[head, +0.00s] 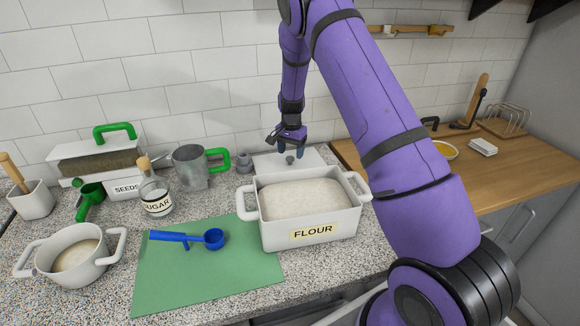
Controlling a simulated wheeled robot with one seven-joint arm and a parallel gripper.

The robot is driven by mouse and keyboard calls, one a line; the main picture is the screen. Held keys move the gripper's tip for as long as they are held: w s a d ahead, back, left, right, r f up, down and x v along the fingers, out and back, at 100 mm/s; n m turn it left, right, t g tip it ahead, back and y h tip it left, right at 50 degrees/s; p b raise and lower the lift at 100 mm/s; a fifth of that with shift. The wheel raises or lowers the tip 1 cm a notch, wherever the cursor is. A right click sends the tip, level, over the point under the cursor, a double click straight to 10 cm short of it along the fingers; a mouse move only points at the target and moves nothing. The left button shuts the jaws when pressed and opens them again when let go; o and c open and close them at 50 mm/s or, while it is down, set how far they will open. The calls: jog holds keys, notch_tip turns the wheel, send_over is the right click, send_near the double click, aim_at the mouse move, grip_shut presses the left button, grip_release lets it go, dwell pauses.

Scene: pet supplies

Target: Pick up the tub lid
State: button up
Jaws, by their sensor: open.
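The tub lid (315,158) is a flat white panel with a small dark grey knob (290,160). It lies on the counter behind the white flour tub (313,212), which hides its front part. My gripper (288,150) points down over the lid, with its fingertips just above or around the knob; I cannot tell whether they touch it. It is open, and I see nothing held in it.
The open flour tub stands in front of the lid. A metal jug (190,168) with a green handle and a small grey object (244,163) stand left of it. A blue scoop (190,239) lies on a green mat (205,280). The tiled wall is close behind.

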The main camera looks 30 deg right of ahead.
aim_at(290, 158)
jog(key=f, duration=0.3)
jog(key=shift+a+f, duration=0.2)
jog(key=shift+f, duration=0.2)
jog(key=shift+c, duration=0.3)
jog(key=c, duration=1)
jog(key=shift+r, duration=0.15)
